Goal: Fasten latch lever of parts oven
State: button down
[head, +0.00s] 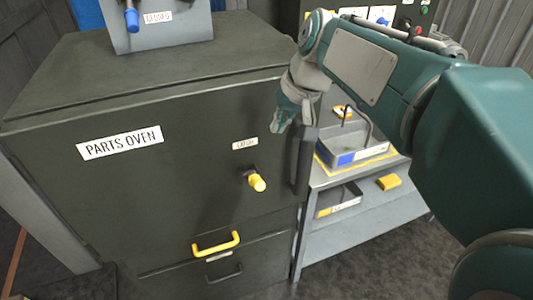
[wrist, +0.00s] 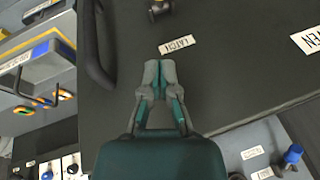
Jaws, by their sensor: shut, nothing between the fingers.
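The parts oven (head: 110,190) is a dark cabinet with a "PARTS OVEN" label on its front. Its latch lever (head: 257,182) has a yellow end on a dark pivot and sits below a small "LATCH" label (head: 245,143). My gripper (head: 281,122) is shut and empty, in front of the oven face, above and right of the lever and apart from it. In the wrist view my gripper (wrist: 160,68) points at the oven front close to the label (wrist: 177,45).
A dark vertical handle (head: 303,160) runs along the oven's right edge, close to my gripper. A yellow drawer handle (head: 216,244) is below. A grey shelf unit (head: 350,205) with trays stands at right. A grey box with a blue-ended lever (head: 132,20) stands on top.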

jog(key=shift+s+d, duration=0.1)
send_near(256, 177)
jog(key=w+x, duration=0.1)
jog(key=x, duration=0.5)
jog(key=shift+s+f, duration=0.3)
jog(key=shift+f, duration=0.2)
